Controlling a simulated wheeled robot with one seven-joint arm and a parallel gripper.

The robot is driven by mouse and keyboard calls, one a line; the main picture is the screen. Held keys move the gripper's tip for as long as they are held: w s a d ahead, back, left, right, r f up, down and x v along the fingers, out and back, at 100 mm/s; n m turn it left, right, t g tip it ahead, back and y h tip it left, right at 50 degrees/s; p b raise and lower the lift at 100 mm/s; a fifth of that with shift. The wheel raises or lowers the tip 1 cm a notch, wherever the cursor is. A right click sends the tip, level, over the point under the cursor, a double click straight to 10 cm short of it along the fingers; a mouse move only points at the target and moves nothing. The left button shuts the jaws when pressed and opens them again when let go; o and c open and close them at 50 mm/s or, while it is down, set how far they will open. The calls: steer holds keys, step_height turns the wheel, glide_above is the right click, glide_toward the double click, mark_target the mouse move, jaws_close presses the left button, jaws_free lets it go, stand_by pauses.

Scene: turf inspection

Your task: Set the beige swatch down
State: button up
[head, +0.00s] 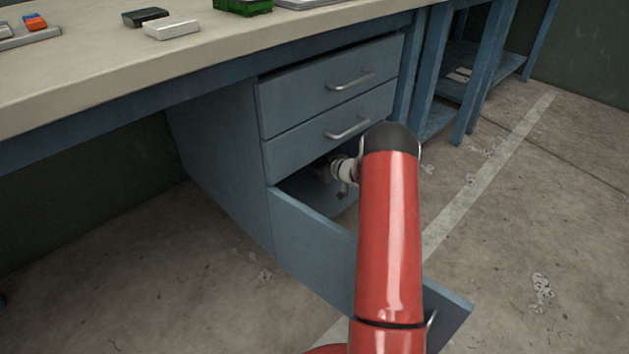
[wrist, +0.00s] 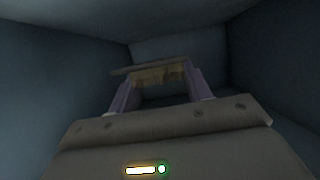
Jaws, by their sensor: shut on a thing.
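My gripper (wrist: 160,84) is shut on the beige swatch (wrist: 158,73), which spans between its two fingers in the wrist view. The swatch looks thin and flat, dim in the shadow. Both are inside the open bottom drawer (head: 312,246) of the blue cabinet, between its dark walls. In the head view my wrist reaches into the drawer behind its front panel. The swatch and the fingers are hidden there. I cannot tell whether the swatch touches the drawer floor.
Two shut drawers (head: 333,88) with bar handles sit just above the open one. The workbench top (head: 75,75) carries a black box (head: 145,17), a white box (head: 171,29) and a green tray (head: 243,6). Clear floor (head: 530,215) lies to the right.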

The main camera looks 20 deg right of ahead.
step_height(320, 180, down, 6)
steer(key=shift+r+b, duration=0.1)
steer(key=shift+b, duration=0.35)
steer(key=shift+f+b, duration=0.4)
steer(key=shift+f, duration=0.25)
steer(key=o, duration=1)
steer(key=shift+r, duration=0.1)
steer(key=shift+r+p, duration=0.4)
steer(key=p+v, duration=0.1)
steer(key=v, duration=1.1)
steer(key=shift+r+p, duration=0.2)
steer(key=shift+p, duration=0.15)
